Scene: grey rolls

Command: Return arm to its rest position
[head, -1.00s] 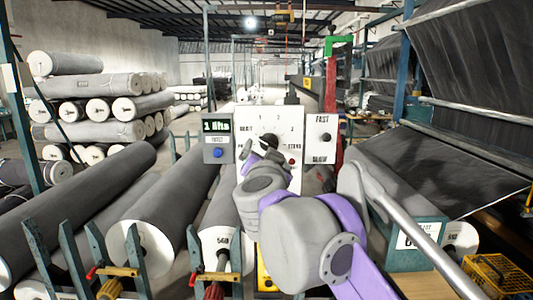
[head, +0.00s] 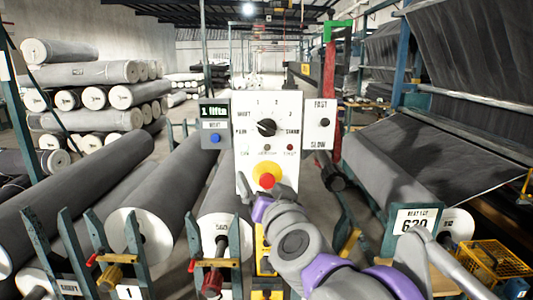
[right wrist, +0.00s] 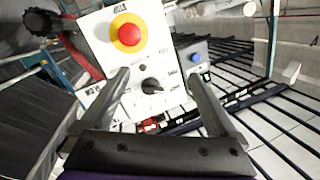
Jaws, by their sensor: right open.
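My right arm (head: 310,255), grey and purple, comes in from the lower right in the head view. Its wrist end is just below the control panel (head: 245,170), in front of its lower edge; the fingers are largely hidden there. In the right wrist view my right gripper (right wrist: 159,74) is open, with nothing between its two fingers. The panel's black dial (right wrist: 151,86) shows beyond the gap, apart from the fingers. The red button on its yellow base (head: 267,180) shows above the wrist. My left gripper is not in view.
A display box with a blue button (head: 215,138) and a fast/slow box (head: 319,124) flank the panel. Grey rolls (head: 170,190) lie in racks to the left. A roll (head: 385,165) and a yellow crate (head: 490,262) are at the right.

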